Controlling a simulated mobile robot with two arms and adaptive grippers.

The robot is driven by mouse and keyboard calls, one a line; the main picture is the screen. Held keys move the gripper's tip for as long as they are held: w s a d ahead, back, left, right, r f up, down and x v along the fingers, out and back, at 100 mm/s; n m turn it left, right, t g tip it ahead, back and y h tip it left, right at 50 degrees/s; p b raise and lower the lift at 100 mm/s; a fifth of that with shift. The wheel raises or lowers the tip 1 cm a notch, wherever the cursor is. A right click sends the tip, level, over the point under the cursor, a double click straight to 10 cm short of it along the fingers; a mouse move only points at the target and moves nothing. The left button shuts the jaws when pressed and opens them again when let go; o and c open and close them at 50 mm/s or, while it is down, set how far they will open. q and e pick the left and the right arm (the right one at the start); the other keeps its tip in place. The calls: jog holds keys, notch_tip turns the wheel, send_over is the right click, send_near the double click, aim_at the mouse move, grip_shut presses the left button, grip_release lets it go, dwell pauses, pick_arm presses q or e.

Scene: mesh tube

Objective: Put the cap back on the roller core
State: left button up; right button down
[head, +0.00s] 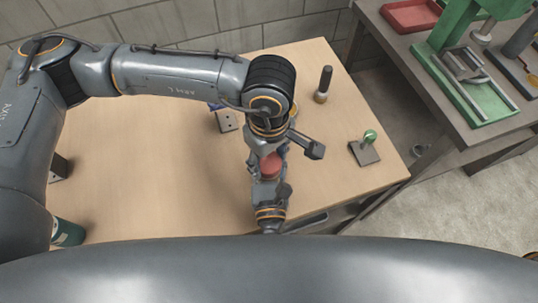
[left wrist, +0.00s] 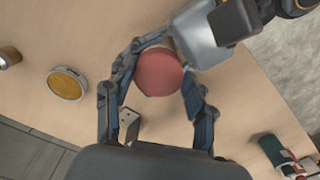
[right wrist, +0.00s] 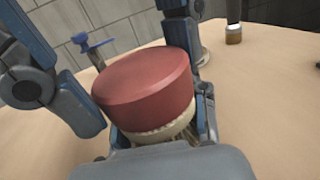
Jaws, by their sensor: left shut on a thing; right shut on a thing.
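The red cap (head: 271,166) is a thick round disc between my two grippers, above the table; it also shows in the left wrist view (left wrist: 157,72) and the right wrist view (right wrist: 145,90). My left gripper (head: 268,150) reaches in from above and is shut on the cap, one finger at each side. The roller core (right wrist: 168,133) shows only as a pale ribbed end right below the cap, slightly tilted. Whether the two are fully seated I cannot tell. My right gripper (head: 270,188) is shut on the core from the near side; its fingertips are mostly hidden.
On the wooden table (head: 150,170) stand a black-handled tool (head: 323,85), a metal block (head: 227,121) and a small block with a green knob (head: 365,151). A yellow disc (left wrist: 67,83) lies beyond my left gripper. A green can (head: 68,233) is at left. Mid-left is clear.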

pick_arm(q)
jog(key=o, duration=0.7)
jog(key=shift+o, duration=0.2)
jog(key=shift+r, duration=2.3)
jog(key=shift+c, duration=0.4)
jog(key=n, duration=0.4)
jog(key=shift+r, duration=0.4)
jog(key=n, duration=0.3)
jog(key=shift+r+n, duration=0.3)
jog(key=shift+r, duration=0.1)
jog(key=n, duration=0.3)
jog(key=r+n, duration=0.1)
jog(key=n, duration=0.2)
jog(key=shift+w+r, duration=0.1)
jog(key=shift+r, duration=0.05)
jog(key=shift+f, duration=4.05)
